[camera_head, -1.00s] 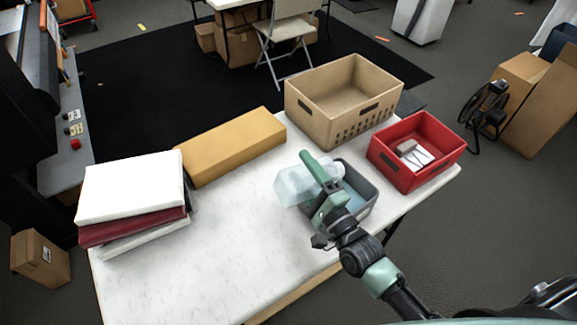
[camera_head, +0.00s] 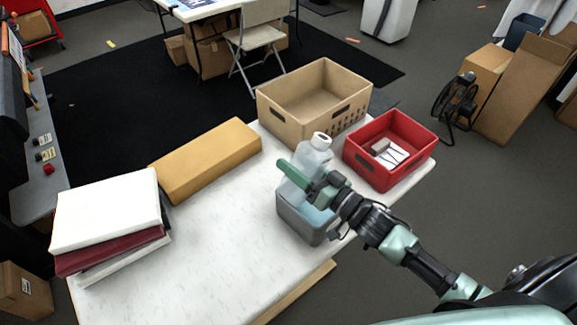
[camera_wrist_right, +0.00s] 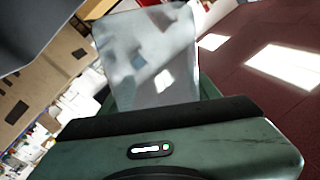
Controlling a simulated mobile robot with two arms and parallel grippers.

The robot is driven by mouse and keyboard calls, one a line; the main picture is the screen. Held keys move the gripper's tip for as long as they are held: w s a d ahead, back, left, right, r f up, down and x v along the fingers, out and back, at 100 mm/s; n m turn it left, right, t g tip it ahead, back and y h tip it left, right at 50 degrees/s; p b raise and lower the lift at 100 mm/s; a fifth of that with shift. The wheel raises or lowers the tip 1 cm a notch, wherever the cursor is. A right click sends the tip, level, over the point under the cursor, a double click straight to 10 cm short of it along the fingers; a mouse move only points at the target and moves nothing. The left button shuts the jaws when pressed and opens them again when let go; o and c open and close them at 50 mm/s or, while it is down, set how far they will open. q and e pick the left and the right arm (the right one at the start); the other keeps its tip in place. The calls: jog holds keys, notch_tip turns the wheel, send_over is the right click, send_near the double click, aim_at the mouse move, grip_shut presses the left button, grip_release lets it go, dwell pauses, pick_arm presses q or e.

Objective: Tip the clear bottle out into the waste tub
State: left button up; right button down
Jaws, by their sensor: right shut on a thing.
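The clear bottle (camera_head: 312,160) is in the head view, nearly upright with a slight tilt, its pale neck at the top. My right gripper (camera_head: 302,181) is shut on its body and holds it above the grey waste tub (camera_head: 298,222). The bottle and gripper hide part of the tub. Pale blue shows inside the tub. In the right wrist view the bottle's translucent body (camera_wrist_right: 150,65) fills the space beyond the gripper. How much is in the bottle cannot be told. My left gripper is not in view.
A red bin (camera_head: 372,172) with small items stands right of the tub. A tan crate (camera_head: 285,112) is behind. A yellow-brown box (camera_head: 208,160) and stacked binders (camera_head: 105,212) lie to the left. The front middle of the white table (camera_head: 190,260) is clear.

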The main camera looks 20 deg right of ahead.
jog(key=d+n, duration=0.1)
jog(key=n, duration=0.1)
jog(key=w+d+n, duration=0.1)
jog(key=n, duration=0.1)
jog(key=d+f+n+g, duration=0.1)
jog(key=d+n, duration=0.1)
jog(key=shift+w+d+f, duration=0.1)
jog(key=shift+w, duration=0.2)
